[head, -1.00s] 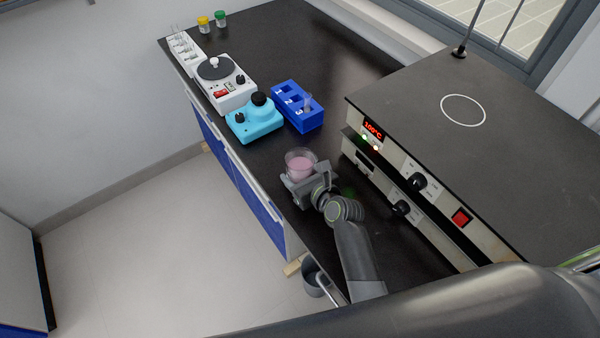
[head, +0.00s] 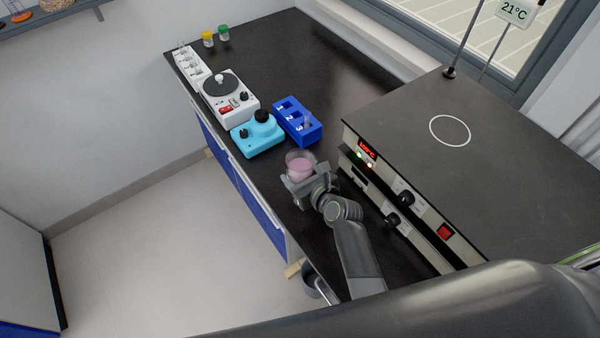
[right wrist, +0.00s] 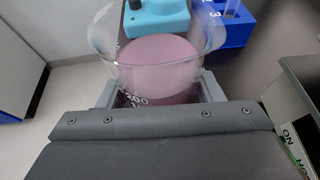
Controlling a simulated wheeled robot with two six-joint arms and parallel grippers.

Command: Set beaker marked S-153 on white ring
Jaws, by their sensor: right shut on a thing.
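A clear glass beaker (head: 301,160) holds pink liquid; it also shows large in the right wrist view (right wrist: 158,62). White graduation marks show on it, but no S-153 label is readable. My right gripper (head: 304,176) is shut on the beaker and holds it upright over the near-left edge of the black bench. The white ring (head: 430,126) is a thin circle on the dark flat top of the heating unit (head: 510,170), right of the gripper and higher. Nothing stands on the ring. My left gripper is not in view.
A blue numbered rack (head: 297,122), a turquoise device (head: 257,137) and a white device with a round plate (head: 229,96) stand beyond the beaker. A metal rod (head: 463,45) rises at the unit's far edge. The unit's front has knobs. Its top around the ring is clear.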

